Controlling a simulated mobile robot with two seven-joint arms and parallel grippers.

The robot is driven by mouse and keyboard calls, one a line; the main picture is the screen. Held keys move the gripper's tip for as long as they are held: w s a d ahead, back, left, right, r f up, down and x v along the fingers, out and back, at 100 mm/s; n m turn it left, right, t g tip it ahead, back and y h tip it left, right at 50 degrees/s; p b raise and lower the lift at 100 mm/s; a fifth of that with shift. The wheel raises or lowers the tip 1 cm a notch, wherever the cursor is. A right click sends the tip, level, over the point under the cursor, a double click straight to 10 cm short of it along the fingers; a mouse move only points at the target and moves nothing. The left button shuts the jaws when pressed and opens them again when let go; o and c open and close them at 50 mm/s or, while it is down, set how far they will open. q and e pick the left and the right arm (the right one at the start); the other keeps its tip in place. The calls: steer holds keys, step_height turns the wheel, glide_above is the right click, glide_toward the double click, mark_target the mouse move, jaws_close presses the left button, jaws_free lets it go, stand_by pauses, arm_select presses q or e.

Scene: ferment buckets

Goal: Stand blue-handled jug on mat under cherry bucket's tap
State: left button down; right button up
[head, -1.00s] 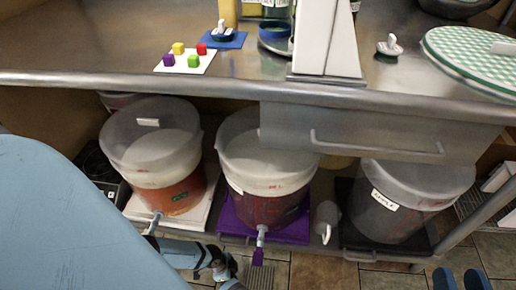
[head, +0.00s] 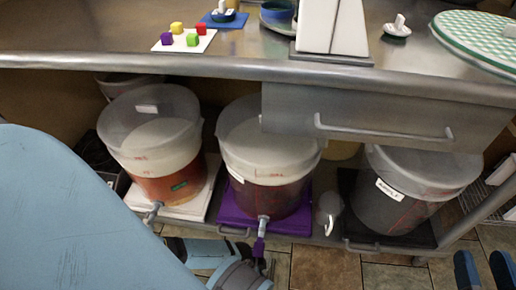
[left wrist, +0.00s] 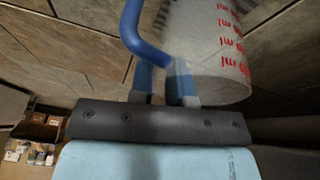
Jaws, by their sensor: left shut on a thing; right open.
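My left gripper (left wrist: 163,88) is shut on the blue handle (left wrist: 146,42) of a clear jug (left wrist: 207,55) with red markings, tilted in the left wrist view. The head view does not show this jug. Three buckets stand on the low shelf: an orange-filled one (head: 155,145), a dark red one (head: 268,160) and a dark one (head: 405,200). I cannot read which is cherry. The dark red one stands on a purple mat (head: 228,205), and its tap (head: 262,224) points out front. My right gripper (head: 484,272) is open and empty, low at the right.
A small white-handled jug (head: 328,210) stands between the middle and right buckets. A steel counter (head: 350,70) with a drawer (head: 380,115) overhangs the buckets. Cubes on a white sheet (head: 186,40) lie on top. Tiled floor (head: 320,268) shows in front of the shelf.

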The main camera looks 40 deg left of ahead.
arm_select(q)
steer(key=c, duration=1.1)
jaws_free()
arm_select(e)
steer(key=shift+s+a, duration=0.1)
steer(key=shift+a, duration=0.05)
arm_select(q)
steer(key=shift+o, duration=0.2)
steer(key=shift+r, duration=0.2)
steer(key=p+v, duration=0.4)
steer(key=v, duration=0.2)
steer(key=shift+s+a+r, duration=0.1)
steer(key=shift+a+r, duration=0.05)
steer(key=shift+r, duration=0.1)
steer(key=shift+a+r, duration=0.15)
steer(key=shift+r, duration=0.15)
arm_select(e)
steer(key=s+m+g, duration=0.1)
steer(key=s+a+f+m+h, duration=0.1)
steer(key=m, duration=0.1)
steer(key=shift+a+g, duration=0.1)
steer(key=shift+g, duration=0.3)
steer(key=shift+r, duration=0.1)
